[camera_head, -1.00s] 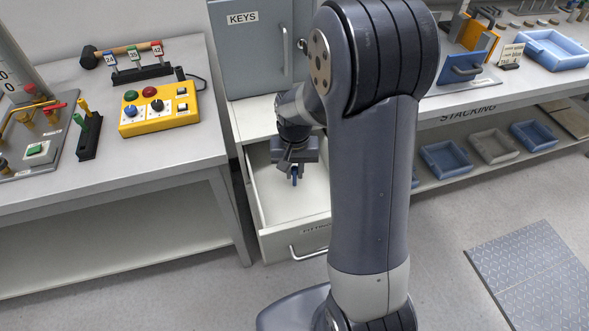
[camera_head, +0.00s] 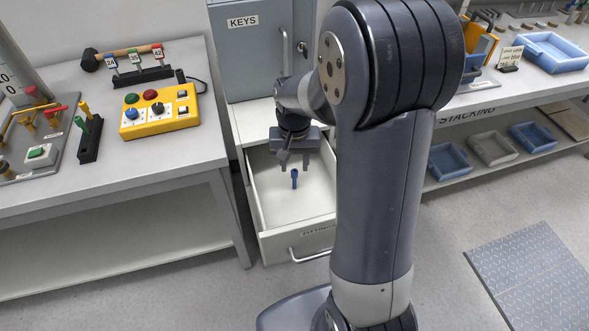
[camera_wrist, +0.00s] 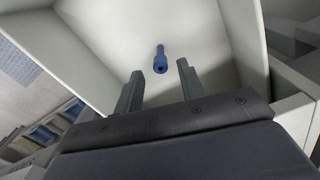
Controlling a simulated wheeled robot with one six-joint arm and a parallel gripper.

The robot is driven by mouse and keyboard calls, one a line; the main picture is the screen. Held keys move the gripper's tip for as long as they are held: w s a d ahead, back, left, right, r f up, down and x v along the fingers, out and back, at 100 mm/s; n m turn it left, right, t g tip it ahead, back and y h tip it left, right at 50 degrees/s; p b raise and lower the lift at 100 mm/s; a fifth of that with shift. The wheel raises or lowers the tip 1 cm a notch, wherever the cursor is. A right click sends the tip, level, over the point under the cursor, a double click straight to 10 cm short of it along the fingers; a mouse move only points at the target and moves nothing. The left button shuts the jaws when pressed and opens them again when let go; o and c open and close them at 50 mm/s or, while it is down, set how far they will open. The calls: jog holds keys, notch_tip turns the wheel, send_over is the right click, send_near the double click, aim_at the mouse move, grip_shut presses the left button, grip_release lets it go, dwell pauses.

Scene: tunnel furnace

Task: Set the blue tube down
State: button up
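The blue tube (camera_head: 294,178) stands in the open white drawer (camera_head: 281,234), seemingly upright on its floor. In the wrist view the tube (camera_wrist: 160,62) shows a round end with a dark hole, beyond the fingertips and in line with the gap between them. My gripper (camera_head: 296,166) is open and empty, above the tube and apart from it. Its two fingers (camera_wrist: 159,70) are spread in the wrist view. The tube is fully in sight, and nothing else shows in the visible part of the drawer.
The grey KEYS cabinet (camera_head: 256,60) stands just behind the drawer. The left bench (camera_head: 45,215) carries a yellow button box (camera_head: 160,121). The right bench has a blue tray (camera_head: 551,53) on top and trays on its lower shelf. The drawer walls rise around my gripper.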

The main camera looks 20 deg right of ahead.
aim_at(294, 171)
notch_tip(294, 171, up, 8)
jog(key=shift+p, duration=0.35)
dwell(1.1)
